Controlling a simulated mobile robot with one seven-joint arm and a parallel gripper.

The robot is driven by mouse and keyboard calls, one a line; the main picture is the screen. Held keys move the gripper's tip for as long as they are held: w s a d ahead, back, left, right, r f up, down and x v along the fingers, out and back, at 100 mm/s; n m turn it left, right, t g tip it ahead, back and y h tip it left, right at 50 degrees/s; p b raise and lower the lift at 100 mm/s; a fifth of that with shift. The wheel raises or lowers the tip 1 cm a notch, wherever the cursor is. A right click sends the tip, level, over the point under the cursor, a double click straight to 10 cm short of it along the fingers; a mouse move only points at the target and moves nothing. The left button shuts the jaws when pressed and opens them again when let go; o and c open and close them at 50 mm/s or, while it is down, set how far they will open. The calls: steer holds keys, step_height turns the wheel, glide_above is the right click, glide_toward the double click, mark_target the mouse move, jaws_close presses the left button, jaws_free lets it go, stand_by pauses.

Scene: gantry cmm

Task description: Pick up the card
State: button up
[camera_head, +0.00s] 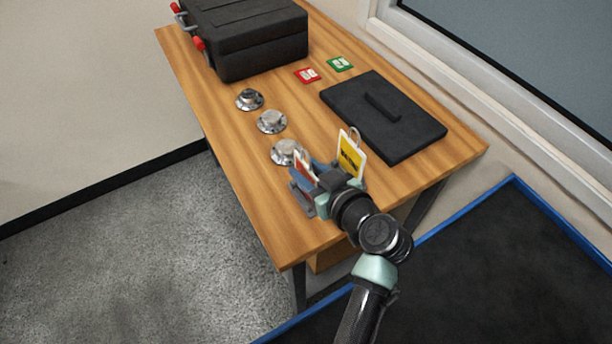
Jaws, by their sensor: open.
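Several card-like pieces are in view. A yellow tag with dark marks and a pale border (351,156) stands upright just beyond my wrist, with a grey loop at its top. A smaller red and white piece (303,166) shows at the far side of my gripper, partly hidden by it. A red card (307,75) and a green card (340,64) lie flat on the table near the case. My gripper (307,186) is open over the near part of the table. I cannot tell whether it touches the red and white piece.
Three round metal pieces (271,122) stand in a row on the wooden table (262,203). A black case (247,35) with red-tipped latches is at the far end. A black flat panel with a raised bar (383,135) lies at the right. A wall and window frame (480,90) run along the right.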

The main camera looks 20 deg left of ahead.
mark_target(299, 164)
steer(key=x, duration=0.3)
steer(key=shift+a, duration=0.25)
jaws_close()
